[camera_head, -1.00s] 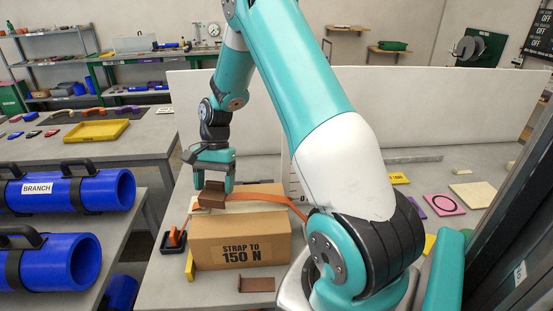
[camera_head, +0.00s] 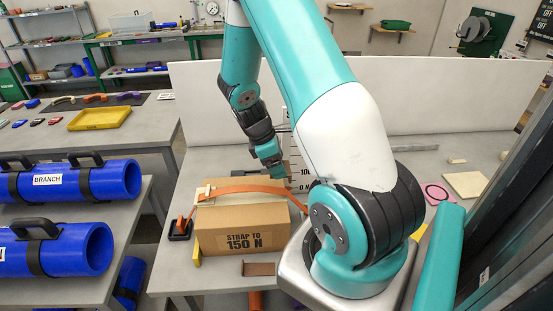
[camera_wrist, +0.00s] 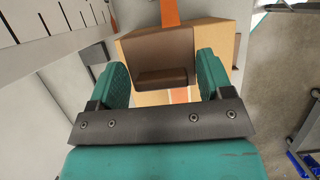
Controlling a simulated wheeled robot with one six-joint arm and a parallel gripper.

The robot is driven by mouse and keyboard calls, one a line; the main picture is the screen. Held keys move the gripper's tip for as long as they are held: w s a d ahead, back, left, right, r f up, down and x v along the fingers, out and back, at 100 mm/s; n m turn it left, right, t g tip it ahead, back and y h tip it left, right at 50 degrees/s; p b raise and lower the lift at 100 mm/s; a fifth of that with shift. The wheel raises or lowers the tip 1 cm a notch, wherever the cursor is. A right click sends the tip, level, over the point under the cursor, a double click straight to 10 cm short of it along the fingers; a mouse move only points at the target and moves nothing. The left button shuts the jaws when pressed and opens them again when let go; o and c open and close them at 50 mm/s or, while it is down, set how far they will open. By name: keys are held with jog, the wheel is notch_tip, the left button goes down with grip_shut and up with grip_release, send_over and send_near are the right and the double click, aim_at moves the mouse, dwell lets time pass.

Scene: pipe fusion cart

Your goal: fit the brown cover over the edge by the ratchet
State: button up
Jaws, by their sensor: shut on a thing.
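My gripper (camera_head: 280,170) is shut on a brown cover, an angled piece, above the right rear end of the cardboard box (camera_head: 242,236). In the wrist view, the brown cover (camera_wrist: 163,50) sits between both fingers (camera_wrist: 164,84), over the box (camera_wrist: 210,40). It appears apart from the box in the head view, but the gap is hard to judge. An orange strap (camera_head: 240,187) runs over the box top and down its right end. A second brown cover (camera_head: 258,269) lies on the table before the box.
A black holder (camera_head: 180,229) with an orange part stands left of the box. A cream piece (camera_head: 205,193) lies under the strap at the box's left end. My arm hides the area right of the box.

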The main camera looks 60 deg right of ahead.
jog(key=b, duration=0.6)
send_over(281, 192)
jog(key=shift+w+a+f, duration=0.15)
jog(key=shift+f, duration=0.85)
jog(key=shift+w+a+f, duration=0.15)
jog(key=shift+f, duration=0.9)
jog(key=shift+w+a+f, duration=0.15)
jog(key=shift+f, duration=0.85)
jog(key=shift+f+b, duration=0.3)
jog(key=shift+f, duration=0.95)
jog(key=o, duration=0.9)
jog(key=shift+o, duration=0.2)
jog(key=shift+r, duration=0.1)
jog(key=shift+r+p, duration=2.35)
jog(key=shift+r, duration=0.1)
